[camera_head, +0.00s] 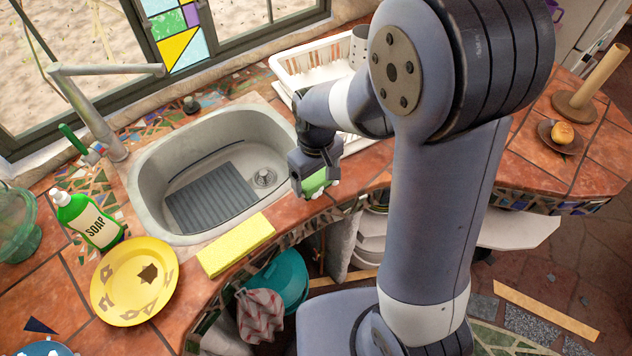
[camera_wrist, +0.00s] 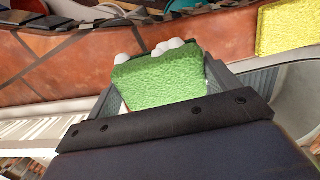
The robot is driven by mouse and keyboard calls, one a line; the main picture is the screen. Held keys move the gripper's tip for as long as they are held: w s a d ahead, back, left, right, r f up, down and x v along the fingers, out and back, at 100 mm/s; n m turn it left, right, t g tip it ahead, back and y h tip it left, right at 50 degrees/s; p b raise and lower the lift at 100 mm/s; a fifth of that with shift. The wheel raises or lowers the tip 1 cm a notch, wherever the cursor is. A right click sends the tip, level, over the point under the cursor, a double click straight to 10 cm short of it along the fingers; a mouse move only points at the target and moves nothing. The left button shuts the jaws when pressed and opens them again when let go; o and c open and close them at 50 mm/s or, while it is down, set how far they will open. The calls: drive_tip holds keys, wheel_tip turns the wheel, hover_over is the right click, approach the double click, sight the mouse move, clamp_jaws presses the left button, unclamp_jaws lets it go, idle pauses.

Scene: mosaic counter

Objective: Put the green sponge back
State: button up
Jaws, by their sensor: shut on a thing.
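My gripper (camera_head: 318,184) is shut on the green sponge (camera_head: 314,182), over the counter strip at the right end of the sink. In the wrist view the green sponge (camera_wrist: 158,82) sits between the fingers, with pale rounded tips showing behind it. Part of the sponge is hidden by the gripper in the head view. I cannot tell whether the sponge touches the counter.
A yellow sponge (camera_head: 236,245) lies on the sink's (camera_head: 150,205) front edge. A yellow plate (camera_head: 134,281) and a soap bottle (camera_head: 88,220) stand to the left. A white dish rack (camera_head: 300,68) is behind my arm. The tiled counter right of my arm holds a small plate (camera_head: 545,138).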

sight(316, 186)
drive_tip(key=shift+f, duration=1.8)
drive_tip(key=shift+f, duration=0.2)
drive_tip(key=o, duration=0.8)
drive_tip(key=shift+c, duration=0.2)
drive_tip(key=shift+r, duration=0.1)
wheel_tip(316, 186, up, 12)
drive_tip(key=shift+r, duration=0.15)
